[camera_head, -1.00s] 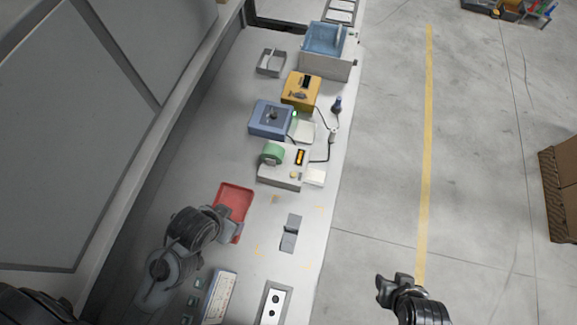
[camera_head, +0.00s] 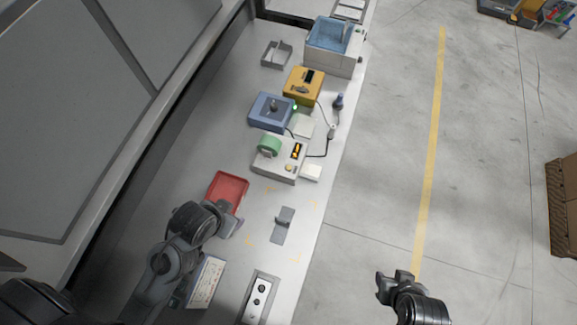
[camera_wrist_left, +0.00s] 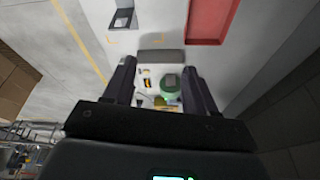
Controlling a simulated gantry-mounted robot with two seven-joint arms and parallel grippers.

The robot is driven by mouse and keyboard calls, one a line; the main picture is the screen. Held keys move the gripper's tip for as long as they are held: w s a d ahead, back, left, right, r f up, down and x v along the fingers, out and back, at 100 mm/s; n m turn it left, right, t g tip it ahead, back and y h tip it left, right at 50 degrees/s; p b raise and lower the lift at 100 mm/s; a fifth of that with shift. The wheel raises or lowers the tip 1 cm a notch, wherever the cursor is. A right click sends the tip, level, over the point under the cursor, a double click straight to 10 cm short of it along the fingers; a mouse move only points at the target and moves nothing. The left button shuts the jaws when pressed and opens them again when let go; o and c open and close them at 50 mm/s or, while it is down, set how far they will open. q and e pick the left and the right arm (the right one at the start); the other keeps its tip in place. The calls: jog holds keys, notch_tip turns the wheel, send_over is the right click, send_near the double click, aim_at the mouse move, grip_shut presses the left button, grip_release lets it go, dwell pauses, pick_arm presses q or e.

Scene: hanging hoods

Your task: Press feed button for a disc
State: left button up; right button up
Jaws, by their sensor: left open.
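A pale box device with a green roll or disc (camera_head: 269,147) on top stands mid-bench in the head view. Its face (camera_head: 275,170) carries an orange-lit display (camera_head: 296,151) and a small pale yellowish round button (camera_head: 290,168). The green part also shows between my fingers in the left wrist view (camera_wrist_left: 171,84). My left gripper (camera_head: 233,226) is open and empty, over the bench at the near edge of the red tray (camera_head: 229,188), apart from the device. My right gripper (camera_head: 394,277) hangs over the floor at the right; its jaw opening is unclear.
A blue box (camera_head: 270,111) with a knob, a yellow box (camera_head: 303,86) and a blue-topped bin (camera_head: 331,61) stand farther back. A grey stand (camera_head: 283,226) sits right of my left gripper. A two-button panel (camera_head: 259,296) is near the front. Cables run along the right bench edge.

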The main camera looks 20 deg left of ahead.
pick_arm(q)
jog(key=c, duration=0.9)
jog(key=shift+d, duration=0.1)
grip_shut()
jog(key=shift+d, duration=0.1)
jog(key=shift+a, duration=0.2)
jog(key=shift+d, duration=0.15)
